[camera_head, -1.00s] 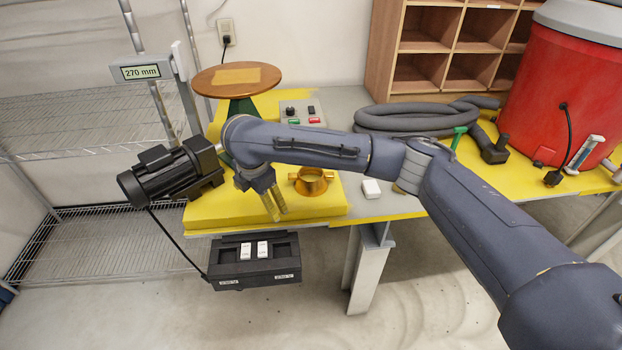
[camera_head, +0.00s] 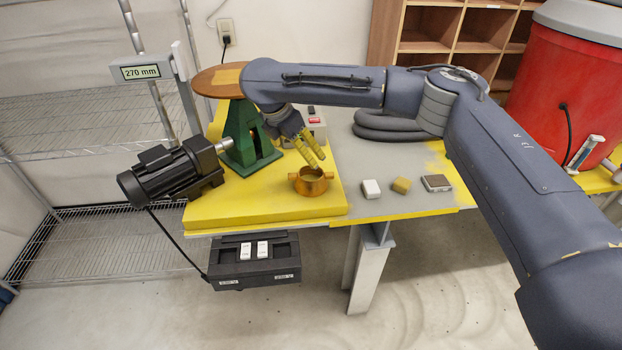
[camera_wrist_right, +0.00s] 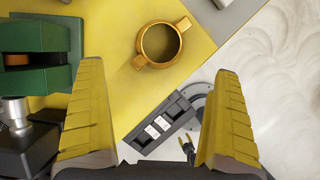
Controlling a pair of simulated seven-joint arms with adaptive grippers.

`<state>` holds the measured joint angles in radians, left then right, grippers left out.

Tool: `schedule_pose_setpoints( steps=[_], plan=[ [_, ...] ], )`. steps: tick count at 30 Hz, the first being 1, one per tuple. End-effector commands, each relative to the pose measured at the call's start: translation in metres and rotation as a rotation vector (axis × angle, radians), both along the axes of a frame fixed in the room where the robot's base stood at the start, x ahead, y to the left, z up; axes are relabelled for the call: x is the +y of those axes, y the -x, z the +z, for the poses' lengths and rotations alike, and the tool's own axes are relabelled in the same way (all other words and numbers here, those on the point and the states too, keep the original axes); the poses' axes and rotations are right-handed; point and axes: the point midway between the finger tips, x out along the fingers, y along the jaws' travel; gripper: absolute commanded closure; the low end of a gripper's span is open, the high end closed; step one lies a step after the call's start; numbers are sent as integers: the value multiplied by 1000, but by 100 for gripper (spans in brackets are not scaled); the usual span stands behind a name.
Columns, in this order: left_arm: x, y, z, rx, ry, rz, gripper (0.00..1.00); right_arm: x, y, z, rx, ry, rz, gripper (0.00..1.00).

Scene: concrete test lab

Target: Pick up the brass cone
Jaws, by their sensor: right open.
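The brass piece (camera_head: 311,184) stands on the yellow platform. It looks like a hollow, open-topped cup or cone with a lug on each side. It also shows at the top of the right wrist view (camera_wrist_right: 160,44), upright, beyond the fingertips. My right gripper (camera_head: 317,161) comes in from above and behind it, with yellow fingers tilted down to the right. In the right wrist view the fingers (camera_wrist_right: 158,72) are wide apart with nothing between them. The gripper is just above the brass piece, apparently not touching it. My left gripper is not in view.
A green stand (camera_head: 246,142) with a round brown top and a black motor (camera_head: 172,174) stand left of the brass piece. A control box (camera_head: 313,128) is behind. Small blocks (camera_head: 402,185) lie right. A black box (camera_head: 253,262) hangs below the front edge.

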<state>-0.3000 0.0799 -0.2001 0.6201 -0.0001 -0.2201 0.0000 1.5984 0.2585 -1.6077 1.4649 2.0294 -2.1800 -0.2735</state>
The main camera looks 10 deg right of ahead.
Motion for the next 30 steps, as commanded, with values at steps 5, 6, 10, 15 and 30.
schedule_pose_setpoints(
  steps=[5,6,10,15,30],
  plan=[
    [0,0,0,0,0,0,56,-10,-7,-32,4,-2,-2,0],
    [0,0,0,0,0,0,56,-12,-9,-38,3,-2,-2,0],
    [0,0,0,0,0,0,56,-18,-13,-54,2,-1,-1,0],
    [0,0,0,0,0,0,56,-22,-17,-66,0,-1,-1,0],
    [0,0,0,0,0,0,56,-36,-25,-105,1,-2,-1,0]
  ],
)
